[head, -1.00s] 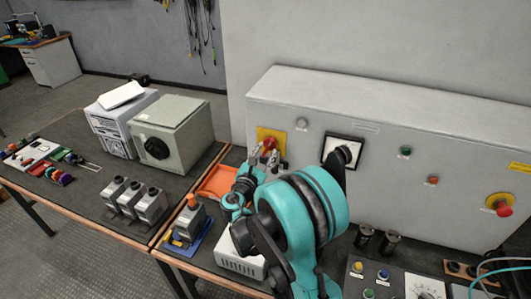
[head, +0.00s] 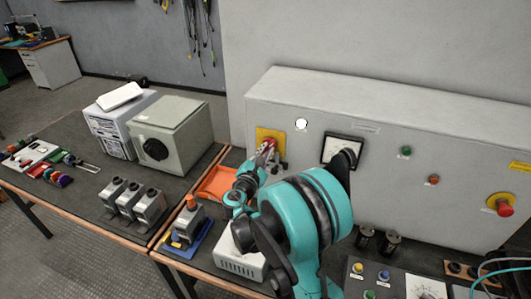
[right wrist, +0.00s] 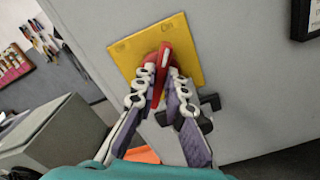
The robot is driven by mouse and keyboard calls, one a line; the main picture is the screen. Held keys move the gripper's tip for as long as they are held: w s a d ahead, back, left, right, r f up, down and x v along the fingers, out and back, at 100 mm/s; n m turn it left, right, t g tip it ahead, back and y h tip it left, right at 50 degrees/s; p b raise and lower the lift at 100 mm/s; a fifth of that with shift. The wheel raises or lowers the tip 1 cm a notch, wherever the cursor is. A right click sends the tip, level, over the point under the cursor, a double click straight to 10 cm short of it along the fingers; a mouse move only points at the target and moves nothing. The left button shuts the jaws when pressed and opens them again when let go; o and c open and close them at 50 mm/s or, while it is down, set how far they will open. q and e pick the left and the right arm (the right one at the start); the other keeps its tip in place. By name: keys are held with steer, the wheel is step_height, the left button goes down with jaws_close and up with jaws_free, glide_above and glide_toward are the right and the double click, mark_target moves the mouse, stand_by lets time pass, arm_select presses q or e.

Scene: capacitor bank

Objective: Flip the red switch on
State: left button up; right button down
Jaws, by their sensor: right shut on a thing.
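The red switch (right wrist: 163,56) sits on a yellow plate (right wrist: 125,58) on the front of the long grey cabinet. In the head view, the yellow plate (head: 261,133) is at the cabinet's left end, and the gripper partly covers the switch. My right gripper (right wrist: 164,72) is shut on the red switch handle, with one finger on each side. It also shows in the head view (head: 266,149). The handle is slightly tilted in the right wrist view. A round white lamp (head: 302,124) right of the plate is brightly lit. My left gripper is not in view.
A dial meter (head: 337,150) is right of the lamp, partly behind my right arm. A red emergency button (head: 504,208) is at the cabinet's right. An orange tray (head: 217,184) and a beige box (head: 182,128) are on the bench at left.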

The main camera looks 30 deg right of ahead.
steer(key=shift+m, duration=1.1)
steer(key=c, duration=1.6)
jaws_free()
steer(key=v, duration=1.2)
